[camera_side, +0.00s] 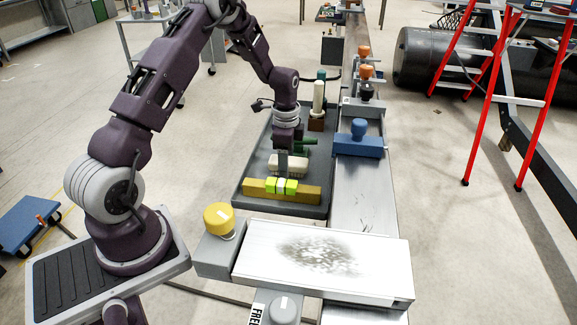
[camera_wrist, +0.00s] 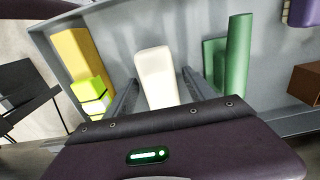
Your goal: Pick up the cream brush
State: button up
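The cream brush (camera_side: 296,167) lies in the grey tray, directly below my gripper (camera_side: 283,165). In the wrist view the cream brush (camera_wrist: 156,72) is a pale block between the two fingers of my gripper (camera_wrist: 160,78). The fingers are apart, one on each side of it, with a narrow gap visible on the right. Contact on the left is hard to tell. The lower part of the brush is hidden behind my gripper's body in the wrist view.
The grey tray (camera_side: 245,180) also holds a yellow-brown bar (camera_side: 258,188) with lime-green parts in front and a green item (camera_side: 305,142) behind. A brown-based item with a cream upright (camera_side: 319,95) stands farther back. A blue block (camera_side: 358,145) is right of the tray.

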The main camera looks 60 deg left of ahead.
grip_shut()
notch_tip(320, 180, up, 10)
jog(key=shift+r, duration=0.25)
